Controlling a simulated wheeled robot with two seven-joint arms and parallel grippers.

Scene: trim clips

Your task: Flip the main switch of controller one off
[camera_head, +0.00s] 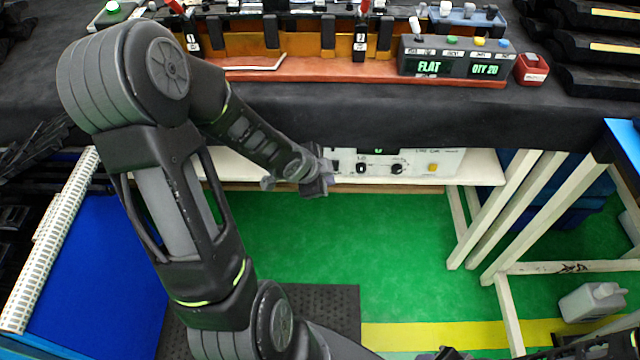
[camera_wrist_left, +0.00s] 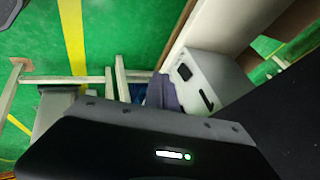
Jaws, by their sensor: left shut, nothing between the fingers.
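A white control box (camera_head: 440,162) with dark knobs, a small display and a yellow button sits on the shelf under the bench. I cannot read a label that names it controller one. My left gripper (camera_head: 318,184) is shut and empty, in front of the box's left end, which the arm covers. In the left wrist view a pale box (camera_wrist_left: 205,76) shows a black square part (camera_wrist_left: 184,72) and a black slot; I cannot tell which is the main switch or its position. Dark parts, perhaps of my right gripper (camera_head: 445,354), show at the bottom edge, too cut off to judge.
On the bench above stands a grey unit (camera_head: 455,62) reading FLAT and QTY 20, beside an orange fixture (camera_head: 330,68) and a red box (camera_head: 531,69). White frame legs (camera_head: 515,210) stand at the right.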

